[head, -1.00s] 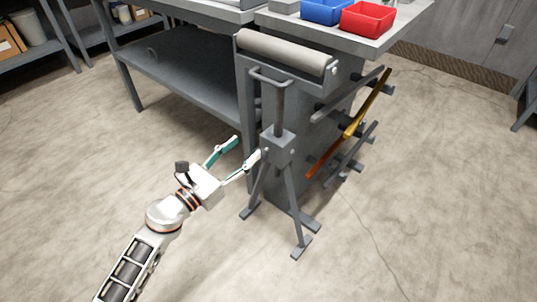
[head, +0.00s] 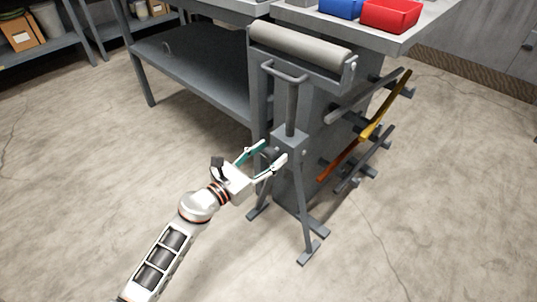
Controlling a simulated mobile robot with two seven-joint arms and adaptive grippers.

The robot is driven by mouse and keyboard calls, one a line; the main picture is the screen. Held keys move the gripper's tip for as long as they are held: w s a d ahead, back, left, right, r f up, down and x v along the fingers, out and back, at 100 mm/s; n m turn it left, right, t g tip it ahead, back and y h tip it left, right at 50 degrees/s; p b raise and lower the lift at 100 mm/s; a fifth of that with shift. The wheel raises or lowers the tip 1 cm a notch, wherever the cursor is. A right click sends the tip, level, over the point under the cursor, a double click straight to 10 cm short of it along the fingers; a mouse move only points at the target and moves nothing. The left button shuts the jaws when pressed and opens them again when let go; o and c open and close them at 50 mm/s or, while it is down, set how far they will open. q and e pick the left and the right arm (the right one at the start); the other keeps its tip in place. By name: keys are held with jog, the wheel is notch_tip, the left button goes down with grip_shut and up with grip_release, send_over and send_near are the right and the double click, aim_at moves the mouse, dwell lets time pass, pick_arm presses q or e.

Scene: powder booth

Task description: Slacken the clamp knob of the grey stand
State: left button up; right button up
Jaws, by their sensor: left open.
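The grey stand (head: 291,108) has a roller (head: 300,44) on top, a post, a clamp block (head: 291,139) and splayed legs. It stands upright on the floor in the head view. A small dark knob (head: 269,154) shows on the left side of the block, partly hidden by my fingers. My left gripper (head: 273,151) is open, with one finger on each side of the knob. I cannot tell whether the fingers touch it. My right gripper is not in view.
A grey workbench (head: 205,75) with a lower shelf stands behind the stand. Red (head: 391,15) and blue (head: 340,8) bins sit on the bench top. A rack with orange and yellow bars (head: 385,105) is right of the stand. The floor at left is clear.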

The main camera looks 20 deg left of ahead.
pick_arm(q)
jog(key=c, duration=1.1)
jog(key=shift+c, duration=0.2)
